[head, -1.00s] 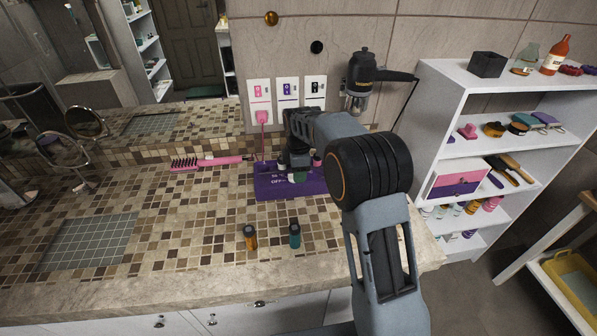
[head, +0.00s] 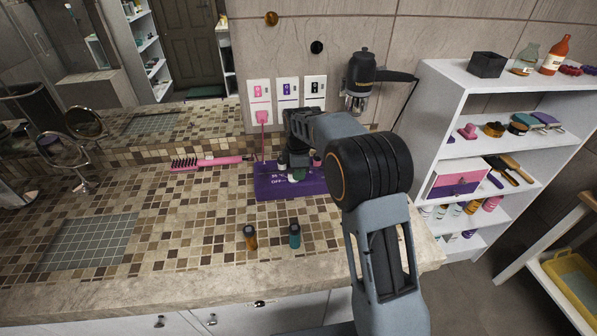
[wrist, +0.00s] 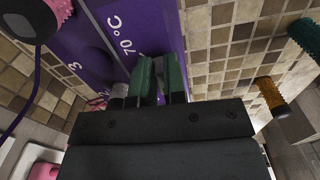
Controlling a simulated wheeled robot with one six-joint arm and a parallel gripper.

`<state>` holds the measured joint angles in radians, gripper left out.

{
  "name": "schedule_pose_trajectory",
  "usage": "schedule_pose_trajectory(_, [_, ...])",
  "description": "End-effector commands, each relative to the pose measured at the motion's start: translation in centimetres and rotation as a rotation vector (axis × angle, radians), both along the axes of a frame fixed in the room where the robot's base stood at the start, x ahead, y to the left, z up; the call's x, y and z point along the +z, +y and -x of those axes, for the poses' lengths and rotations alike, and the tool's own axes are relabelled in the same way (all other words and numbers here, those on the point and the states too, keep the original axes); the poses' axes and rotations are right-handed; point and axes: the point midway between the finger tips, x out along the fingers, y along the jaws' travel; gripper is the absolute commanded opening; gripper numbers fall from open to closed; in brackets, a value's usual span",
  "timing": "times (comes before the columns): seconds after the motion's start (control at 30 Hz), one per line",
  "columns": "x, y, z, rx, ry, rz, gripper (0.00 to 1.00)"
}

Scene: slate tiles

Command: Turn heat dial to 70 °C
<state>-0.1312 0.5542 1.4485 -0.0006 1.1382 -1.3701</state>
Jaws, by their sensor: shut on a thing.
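The purple heat unit (head: 268,187) stands on the tiled counter, with white lettering on its top; I make out "OFF" in the head view. In the wrist view its purple face (wrist: 100,60) shows a "70 °C" mark just beyond my fingers. My gripper (wrist: 161,80) points down at the unit, its green-padded fingers close together and shut on the heat dial. The dial is mostly hidden by the fingers, so I cannot tell where it points. In the head view my gripper (head: 298,174) is partly hidden by my arm.
A pink brush (head: 208,162) lies to the left, and a pink plug (head: 262,117) sits in a wall socket behind. White shelves (head: 440,100) stand at right.

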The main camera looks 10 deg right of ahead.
Motion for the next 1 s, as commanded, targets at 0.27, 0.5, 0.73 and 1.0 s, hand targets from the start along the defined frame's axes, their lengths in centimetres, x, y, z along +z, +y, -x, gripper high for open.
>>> schedule_pose_trajectory(0.27, [0.1, 0.1, 0.3, -0.213, 0.001, -0.001, 0.00])
schedule_pose_trajectory(0.5, [0.1, 0.2, 0.7, -0.443, 0.001, -0.001, 0.00])
schedule_pose_trajectory(0.73, [0.0, 0.4, 0.9, -0.662, 0.001, -0.001, 0.00])
schedule_pose_trajectory(1.0, [0.0, 0.7, 1.2, -0.917, -0.001, -0.002, 0.00])
